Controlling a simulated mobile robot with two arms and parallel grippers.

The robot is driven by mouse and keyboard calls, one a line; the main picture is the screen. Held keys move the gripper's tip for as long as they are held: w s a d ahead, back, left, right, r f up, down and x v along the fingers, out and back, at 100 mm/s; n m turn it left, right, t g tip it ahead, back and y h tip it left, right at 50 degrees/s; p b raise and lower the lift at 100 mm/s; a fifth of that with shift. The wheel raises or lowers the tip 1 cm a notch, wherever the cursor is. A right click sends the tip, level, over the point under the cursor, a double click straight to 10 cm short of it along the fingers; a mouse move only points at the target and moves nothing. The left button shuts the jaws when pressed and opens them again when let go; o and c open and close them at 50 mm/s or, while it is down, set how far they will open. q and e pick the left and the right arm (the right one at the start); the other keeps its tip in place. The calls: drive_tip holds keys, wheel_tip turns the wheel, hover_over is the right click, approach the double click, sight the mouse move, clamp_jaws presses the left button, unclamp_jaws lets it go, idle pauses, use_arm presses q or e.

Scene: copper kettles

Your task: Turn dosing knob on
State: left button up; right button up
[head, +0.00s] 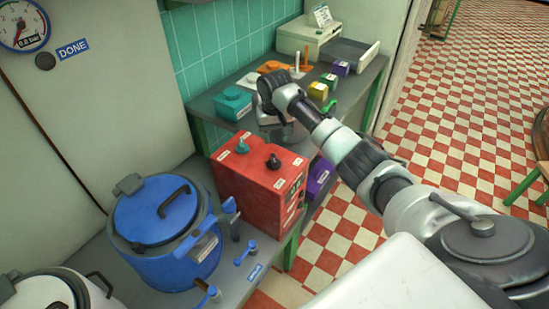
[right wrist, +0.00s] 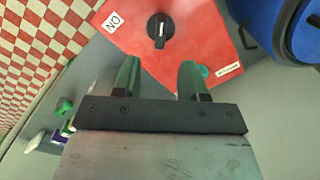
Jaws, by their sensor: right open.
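I cannot read which is the dosing knob. My right gripper (right wrist: 160,78) is open and empty, with its fingers apart over the box, short of the black knob. My left gripper is not in view.
A blue kettle (head: 158,222) stands left of the box, with blue-handled valves (head: 245,252) in front. A teal container (head: 231,103) and small coloured boxes (head: 318,91) stand farther back. A gauge (head: 22,26) hangs on the wall.

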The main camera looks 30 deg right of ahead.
sight(274, 159)
wheel_tip(274, 159, down, 10)
drive_tip(key=shift+r+p, duration=0.1)
drive_tip(key=shift+p, duration=0.3)
clamp_jaws()
